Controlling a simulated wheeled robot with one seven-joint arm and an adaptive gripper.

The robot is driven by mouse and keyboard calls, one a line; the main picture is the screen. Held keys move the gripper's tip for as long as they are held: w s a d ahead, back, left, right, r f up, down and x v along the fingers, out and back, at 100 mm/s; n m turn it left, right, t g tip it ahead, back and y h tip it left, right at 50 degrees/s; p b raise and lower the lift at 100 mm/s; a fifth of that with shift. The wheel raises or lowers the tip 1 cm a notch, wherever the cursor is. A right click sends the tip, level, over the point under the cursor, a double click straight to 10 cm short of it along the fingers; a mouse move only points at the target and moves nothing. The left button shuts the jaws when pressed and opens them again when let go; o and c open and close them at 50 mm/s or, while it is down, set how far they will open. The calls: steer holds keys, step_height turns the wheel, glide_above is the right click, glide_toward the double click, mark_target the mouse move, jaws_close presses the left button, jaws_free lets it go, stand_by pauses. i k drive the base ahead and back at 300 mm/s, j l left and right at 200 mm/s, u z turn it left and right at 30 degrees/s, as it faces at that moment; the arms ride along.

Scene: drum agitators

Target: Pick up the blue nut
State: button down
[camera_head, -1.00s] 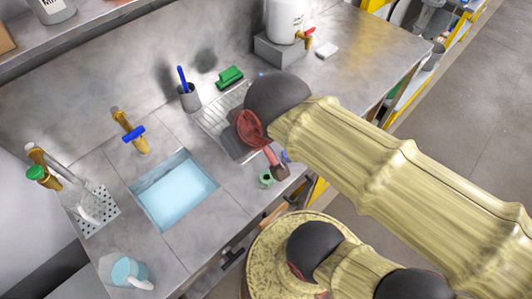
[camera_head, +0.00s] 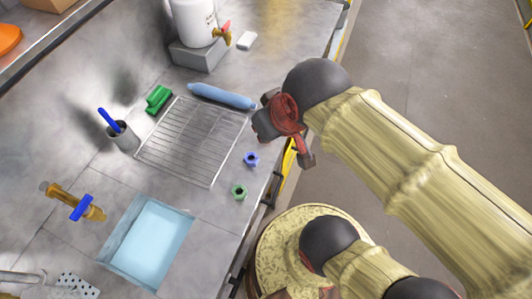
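The blue nut (camera_head: 251,159) lies on the grey worktop near its front edge, between the wire rack and the edge. A green nut (camera_head: 238,192) lies a little nearer, below it in the picture. My gripper (camera_head: 285,127), dark with red parts, is above and to the right of the blue nut in the picture, apart from it. Its fingers are seen at a poor angle, so whether they are open is unclear. I see nothing held in it.
A wire drying rack (camera_head: 193,139) with a blue cylinder (camera_head: 221,96) at its far edge lies behind the nuts. A sink (camera_head: 148,243) with a brass tap (camera_head: 77,203) is at lower left. A round speckled drum top (camera_head: 275,252) stands beside the counter.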

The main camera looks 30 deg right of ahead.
mark_target(251, 160)
steer(key=l+u, duration=0.1)
steer(key=u, duration=0.35)
steer(key=l+u, duration=0.4)
steer(key=l, duration=0.3)
steer(key=l+u, duration=0.45)
steer(key=l, duration=0.2)
steer(key=k+l, duration=0.1)
steer(key=l, duration=0.3)
steer(key=k+l, duration=0.1)
steer(key=l, duration=0.75)
steer(key=k+u, duration=0.05)
